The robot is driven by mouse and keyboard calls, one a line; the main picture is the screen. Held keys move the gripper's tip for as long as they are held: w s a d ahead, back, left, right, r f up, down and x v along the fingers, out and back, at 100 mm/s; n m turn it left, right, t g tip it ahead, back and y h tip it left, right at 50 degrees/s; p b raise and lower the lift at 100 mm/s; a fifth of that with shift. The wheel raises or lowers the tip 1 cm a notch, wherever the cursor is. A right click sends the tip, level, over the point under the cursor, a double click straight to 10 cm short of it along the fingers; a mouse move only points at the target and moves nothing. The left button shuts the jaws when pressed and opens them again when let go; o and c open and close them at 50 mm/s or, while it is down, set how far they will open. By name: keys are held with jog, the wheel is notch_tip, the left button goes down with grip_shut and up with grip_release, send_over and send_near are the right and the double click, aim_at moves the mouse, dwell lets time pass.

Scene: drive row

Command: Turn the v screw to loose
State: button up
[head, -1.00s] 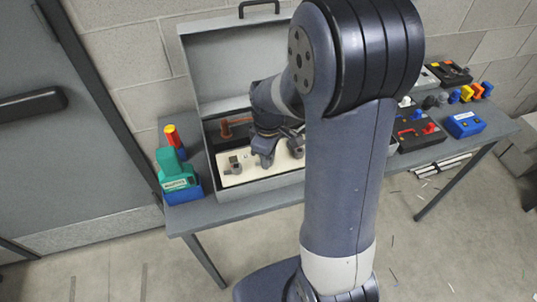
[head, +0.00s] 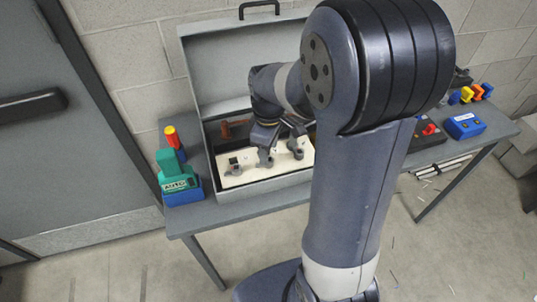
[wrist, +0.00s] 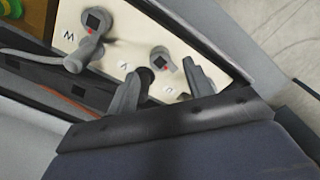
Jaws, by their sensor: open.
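A white panel (wrist: 118,45) with lettered screws lies in the open grey case; it also shows in the head view (head: 236,181). My gripper (wrist: 160,74) is open, with one finger on each side of this screw; contact cannot be told. The w screw (wrist: 92,20) with its bent grey bar is farther left. The u label (wrist: 168,90) shows between the fingers; its screw seems hidden. In the head view my gripper (head: 278,146) is over the panel.
The case lid (head: 235,62) stands open behind my arm. A green device (head: 175,178) on a blue base is left of the case. A blue box (head: 465,125) and other small items are on the bench at right. My arm hides the bench's middle.

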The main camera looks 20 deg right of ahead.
notch_tip(320, 180, up, 7)
dwell(0.3)
notch_tip(320, 180, down, 11)
jog(key=shift+r, duration=0.1)
dwell(0.5)
dwell(0.4)
